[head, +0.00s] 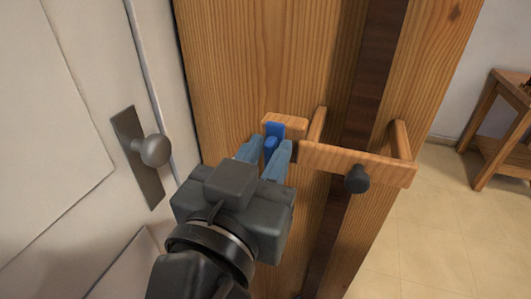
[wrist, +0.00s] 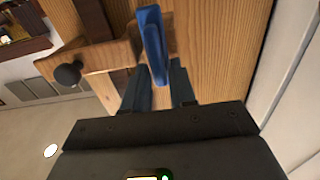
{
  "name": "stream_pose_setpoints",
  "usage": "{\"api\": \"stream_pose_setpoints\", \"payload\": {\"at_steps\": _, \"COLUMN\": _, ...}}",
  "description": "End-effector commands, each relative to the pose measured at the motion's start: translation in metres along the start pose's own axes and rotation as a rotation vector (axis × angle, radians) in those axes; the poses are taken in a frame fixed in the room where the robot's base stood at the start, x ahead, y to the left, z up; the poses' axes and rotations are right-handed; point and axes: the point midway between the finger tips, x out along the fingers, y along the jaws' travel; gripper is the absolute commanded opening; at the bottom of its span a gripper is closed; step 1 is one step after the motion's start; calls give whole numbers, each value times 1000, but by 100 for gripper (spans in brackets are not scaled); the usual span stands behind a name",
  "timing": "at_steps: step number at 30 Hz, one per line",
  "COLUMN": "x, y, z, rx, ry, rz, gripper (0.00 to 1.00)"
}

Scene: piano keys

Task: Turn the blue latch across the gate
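The blue latch (head: 274,128) sits at the left end of the wooden fittings on the gate (head: 270,60), against a small wooden block (head: 297,121). It stands roughly upright in the head view. It also shows large in the wrist view (wrist: 152,32). My gripper (head: 266,153) reaches it from below and in front. Its two fingers lie close on either side of the latch's projecting part, with little or no gap visible. They also flank its lower end in the wrist view (wrist: 160,85). The fingers hide part of the latch's lower end.
A wooden bar (head: 330,160) with a dark round knob (head: 357,179) crosses the dark strip (head: 367,80) just right of the latch. A pale door (head: 70,90) with a grey knob (head: 155,151) stands close on the left. A wooden stool (head: 492,130) stands far right.

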Motion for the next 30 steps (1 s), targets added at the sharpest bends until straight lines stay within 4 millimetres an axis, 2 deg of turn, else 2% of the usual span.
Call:
{"api": "stream_pose_setpoints", "payload": {"at_steps": 1, "x": 0, "y": 0, "z": 0, "rx": 0, "ry": 0, "rz": 0, "gripper": 16}}
{"api": "stream_pose_setpoints", "payload": {"at_steps": 6, "x": 0, "y": 0, "z": 0, "rx": 0, "ry": 0, "rz": 0, "gripper": 0}}
{"api": "stream_pose_setpoints", "payload": {"at_steps": 17, "x": 0, "y": -1, "z": -1, "rx": -40, "ry": 0, "rz": -1, "gripper": 0}}
{"api": "stream_pose_setpoints", "payload": {"at_steps": 23, "x": 0, "y": -3, "z": -2, "rx": -149, "ry": 0, "rz": 0, "gripper": 0}}
{"api": "stream_pose_setpoints", "payload": {"at_steps": 30, "x": 0, "y": -6, "z": -2, "rx": -358, "ry": -1, "rz": 1, "gripper": 0}}
